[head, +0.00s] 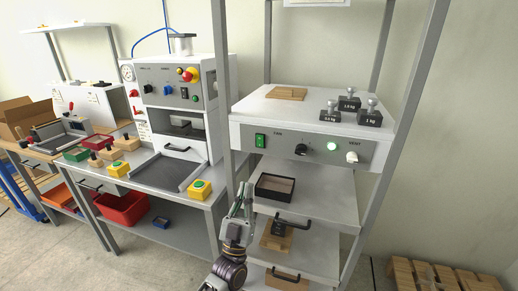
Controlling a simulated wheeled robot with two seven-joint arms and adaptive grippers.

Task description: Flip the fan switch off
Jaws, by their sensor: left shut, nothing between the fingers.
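The green rocker switch (261,140) sits at the left end of the grey control panel (285,151) on the shelf rack, beside a small label that seems to read FAN. Which way the rocker is tipped is too small to tell. My left gripper (246,192) points upward below the panel, near the rack's left post. It is shut and empty, apart from the switch and lower than it. My right gripper is not in view.
The panel also has a black knob (301,149) and a white vent knob (352,157). Several weights (349,103) stand on top. A black tray (275,188) sits on the shelf below. The rack's left post (220,100) rises beside my gripper. A press machine (175,95) stands left.

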